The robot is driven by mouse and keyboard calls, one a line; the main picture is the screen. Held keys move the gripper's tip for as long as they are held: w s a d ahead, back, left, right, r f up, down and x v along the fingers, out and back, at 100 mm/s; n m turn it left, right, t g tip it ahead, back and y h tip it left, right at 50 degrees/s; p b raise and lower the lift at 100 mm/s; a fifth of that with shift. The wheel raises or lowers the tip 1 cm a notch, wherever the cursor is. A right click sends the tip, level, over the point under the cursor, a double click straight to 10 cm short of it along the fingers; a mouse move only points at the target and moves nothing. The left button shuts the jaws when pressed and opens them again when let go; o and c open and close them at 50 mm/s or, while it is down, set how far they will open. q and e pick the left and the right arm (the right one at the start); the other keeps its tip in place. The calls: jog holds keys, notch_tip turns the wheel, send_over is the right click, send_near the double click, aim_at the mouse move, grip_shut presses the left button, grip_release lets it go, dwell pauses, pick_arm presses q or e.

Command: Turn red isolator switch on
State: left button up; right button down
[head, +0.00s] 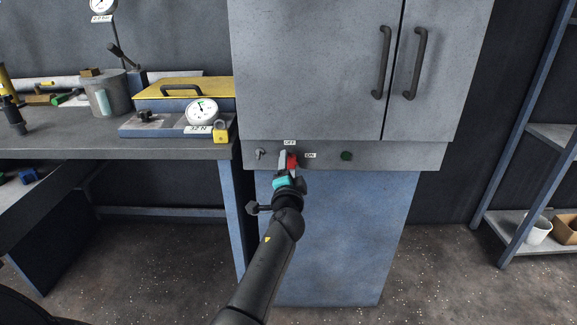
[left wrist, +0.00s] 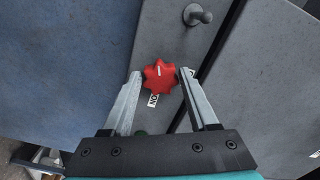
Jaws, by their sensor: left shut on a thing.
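The red isolator switch (head: 292,162) is a lobed rotary knob on the grey panel strip below the cabinet doors. An OFF label (head: 290,143) is above it and an ON label (head: 310,155) is to its right. My left gripper (head: 286,164) is at the knob and partly hides it. In the left wrist view, my left gripper (left wrist: 159,74) has one finger on each side of the red knob (left wrist: 159,77), shut on it. A short white mark shows on the knob's upper part, on the side away from the ON label (left wrist: 153,101). My right gripper is not in view.
A metal toggle (head: 260,154) is left of the knob and a green button (head: 346,156) is to its right. The cabinet doors (head: 320,70) above are shut. A workbench (head: 180,148) with a dial gauge (head: 202,112) stands left, and a shelf rack (head: 520,150) stands right.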

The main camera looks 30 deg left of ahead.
pick_arm(q)
jog(key=shift+r+m+p, duration=0.15)
jog(key=shift+m+p, duration=0.3)
jog(key=shift+m, duration=1.75)
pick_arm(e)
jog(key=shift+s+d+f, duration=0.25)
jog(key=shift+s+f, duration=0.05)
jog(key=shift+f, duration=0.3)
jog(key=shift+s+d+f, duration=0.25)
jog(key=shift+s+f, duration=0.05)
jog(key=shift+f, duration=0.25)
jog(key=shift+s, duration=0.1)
pick_arm(q)
jog(key=o, duration=1.4)
jog(key=shift+c, duration=0.2)
